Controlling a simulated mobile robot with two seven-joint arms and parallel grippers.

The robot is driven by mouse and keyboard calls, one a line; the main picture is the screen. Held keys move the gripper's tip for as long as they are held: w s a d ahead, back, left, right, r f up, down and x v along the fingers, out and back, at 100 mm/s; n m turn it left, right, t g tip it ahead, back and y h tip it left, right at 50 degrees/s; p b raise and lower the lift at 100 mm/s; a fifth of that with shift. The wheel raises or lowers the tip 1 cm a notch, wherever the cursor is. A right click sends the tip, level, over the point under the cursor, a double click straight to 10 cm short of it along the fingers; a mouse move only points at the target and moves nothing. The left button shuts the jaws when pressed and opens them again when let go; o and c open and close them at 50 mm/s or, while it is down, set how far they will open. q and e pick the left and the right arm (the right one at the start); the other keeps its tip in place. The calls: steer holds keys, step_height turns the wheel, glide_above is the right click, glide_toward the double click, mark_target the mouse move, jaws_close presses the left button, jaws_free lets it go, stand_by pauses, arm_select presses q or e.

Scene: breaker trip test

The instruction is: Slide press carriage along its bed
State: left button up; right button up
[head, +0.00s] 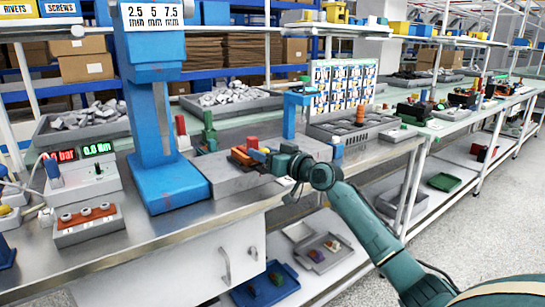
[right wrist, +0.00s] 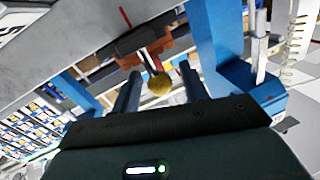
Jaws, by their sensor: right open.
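The blue press (head: 160,110) stands on the steel bench, with a grey bed (head: 228,178) reaching right from its foot. The orange-brown carriage (head: 241,157) sits on the bed, to the right of the press column. My right gripper (head: 277,161) is at the carriage's right end. In the right wrist view, its two fingers (right wrist: 159,92) are open, one on each side of a round brass-coloured knob (right wrist: 159,84) in front of the red-brown carriage (right wrist: 150,45). I see gaps beside the knob; contact cannot be told. My left gripper is out of view.
A small blue stand (head: 291,113) and a grey tray (head: 352,126) are behind my gripper. Bins of metal parts (head: 230,98) line the back.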

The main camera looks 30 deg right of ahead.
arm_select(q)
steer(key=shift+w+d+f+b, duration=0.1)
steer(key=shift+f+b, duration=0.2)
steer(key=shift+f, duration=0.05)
arm_select(e)
steer(key=v, duration=1.3)
